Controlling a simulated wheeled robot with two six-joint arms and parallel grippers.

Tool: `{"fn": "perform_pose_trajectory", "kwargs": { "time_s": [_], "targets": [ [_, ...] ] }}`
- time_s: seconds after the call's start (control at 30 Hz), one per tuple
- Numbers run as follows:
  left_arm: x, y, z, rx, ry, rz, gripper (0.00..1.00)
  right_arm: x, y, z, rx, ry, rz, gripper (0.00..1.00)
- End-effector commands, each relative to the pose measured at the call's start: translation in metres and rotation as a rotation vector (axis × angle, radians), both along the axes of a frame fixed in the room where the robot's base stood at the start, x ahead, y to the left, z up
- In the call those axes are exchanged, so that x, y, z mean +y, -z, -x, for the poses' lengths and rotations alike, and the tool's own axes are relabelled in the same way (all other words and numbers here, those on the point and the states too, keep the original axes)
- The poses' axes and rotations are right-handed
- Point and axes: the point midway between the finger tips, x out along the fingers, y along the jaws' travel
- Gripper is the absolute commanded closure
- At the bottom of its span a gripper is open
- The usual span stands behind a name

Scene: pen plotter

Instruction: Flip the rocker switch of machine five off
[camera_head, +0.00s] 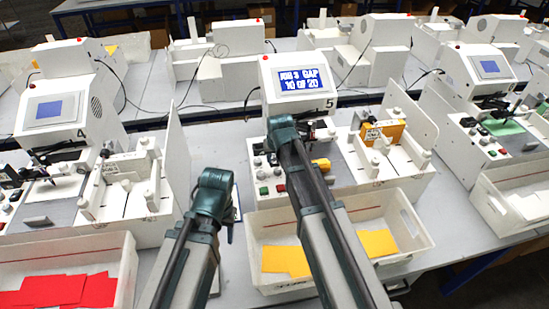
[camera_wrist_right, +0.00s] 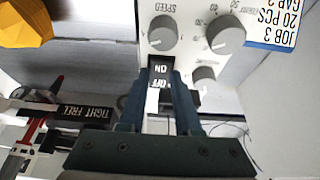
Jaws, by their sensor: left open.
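Machine five (camera_head: 298,82) stands in the middle of the head view, with a lit screen reading "JOB 3 GAP 10 OF 20" and a "5" on its front. In the right wrist view its black rocker switch (camera_wrist_right: 161,72) shows ON and OFF lettering, upside down. My right gripper (camera_wrist_right: 165,92) is right at the switch, its two blue fingers apart on either side of it in the picture; contact is unclear. In the head view the right wrist hides the switch. My left gripper (camera_head: 232,222) is open, left of machine five above the table.
Knobs (camera_wrist_right: 224,36) sit close to the switch. A yellow part (camera_wrist_right: 24,22) and a TIGHT/FREE lever label (camera_wrist_right: 68,112) lie to the left. A white bin (camera_head: 412,228) with yellow cards stands before machine five. Machine four (camera_head: 58,100) stands to the left.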

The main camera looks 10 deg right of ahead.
Motion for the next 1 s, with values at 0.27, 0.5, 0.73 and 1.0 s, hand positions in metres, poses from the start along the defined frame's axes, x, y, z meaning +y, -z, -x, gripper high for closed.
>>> {"fn": "perform_pose_trajectory", "kwargs": {
  "time_s": [0.27, 0.5, 0.73, 1.0],
  "targets": [
    [0.0, 0.0, 0.0, 0.0, 0.0, 0.0, 0.5, 0.0, 0.0, 0.0, 0.0, 0.0, 0.0, 1.0],
    [0.0, -0.013, 0.0, 0.0, 0.0, 0.0, 0.5, 0.0, -0.005, -0.01, 0.11, 0.0, 0.0, 1.0],
    [0.0, -0.019, 0.0, 0.0, 0.001, 0.0, 0.5, 0.0, -0.003, -0.013, 0.289, -0.001, -0.001, 1.0],
    [0.0, -0.019, 0.0, 0.0, 0.001, 0.0, 0.5, 0.0, -0.003, -0.01, 0.333, 0.0, -0.001, 1.0]
  ]
}}
